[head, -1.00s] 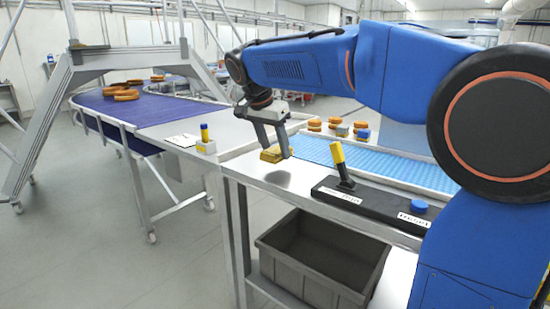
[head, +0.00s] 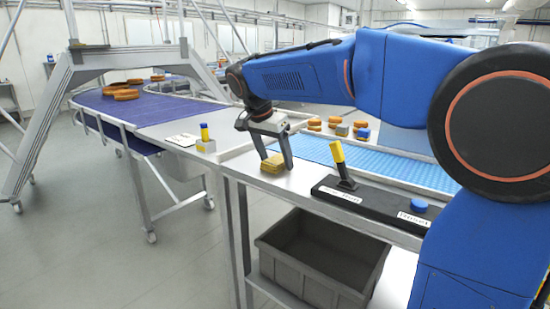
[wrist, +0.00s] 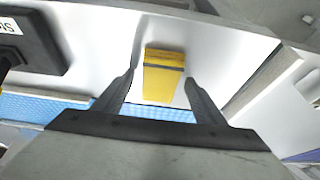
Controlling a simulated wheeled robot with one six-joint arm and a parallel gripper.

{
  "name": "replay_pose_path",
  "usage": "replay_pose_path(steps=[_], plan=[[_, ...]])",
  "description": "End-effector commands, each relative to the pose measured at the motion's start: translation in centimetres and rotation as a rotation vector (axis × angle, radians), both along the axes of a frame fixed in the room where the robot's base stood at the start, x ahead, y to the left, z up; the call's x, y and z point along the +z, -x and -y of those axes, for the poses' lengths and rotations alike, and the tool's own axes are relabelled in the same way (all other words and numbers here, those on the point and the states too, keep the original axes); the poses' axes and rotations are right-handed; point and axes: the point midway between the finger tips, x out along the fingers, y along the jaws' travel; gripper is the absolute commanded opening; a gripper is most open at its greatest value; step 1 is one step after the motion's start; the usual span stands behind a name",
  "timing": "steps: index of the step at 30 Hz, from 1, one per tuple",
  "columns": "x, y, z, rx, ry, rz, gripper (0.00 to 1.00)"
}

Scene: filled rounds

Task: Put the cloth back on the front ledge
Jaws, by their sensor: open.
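The cloth (head: 273,167) is a folded yellow pad lying on the steel front ledge (head: 300,185), near the ledge's left end. In the wrist view the cloth (wrist: 163,80) shows a dark line across it and lies between the two fingers, with gaps on both sides. My gripper (head: 276,161) is open over the cloth, its fingers pointing down; the wrist view shows its fingertips (wrist: 160,77) apart from the cloth's sides. Whether the fingertips reach down beside the cloth is hard to tell.
A black control box (head: 375,203) with a yellow-topped lever (head: 341,165) and blue button stands right of the cloth on the ledge. The blue conveyor (head: 385,162) runs behind. A grey crate (head: 320,262) sits below. A small yellow-and-blue item (head: 205,138) stands to the left.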

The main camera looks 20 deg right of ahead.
Motion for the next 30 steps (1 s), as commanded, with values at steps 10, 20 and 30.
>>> replay_pose_path(steps=[10,20,30], plan=[[4.3,0.9,-1.5,0.002,-0.001,0.004,0.65],[9.6,2.2,-3.2,0.001,-0.001,0.001,0.65],[11.2,2.7,-3.7,0.0,0.0,0.0,0.65]])
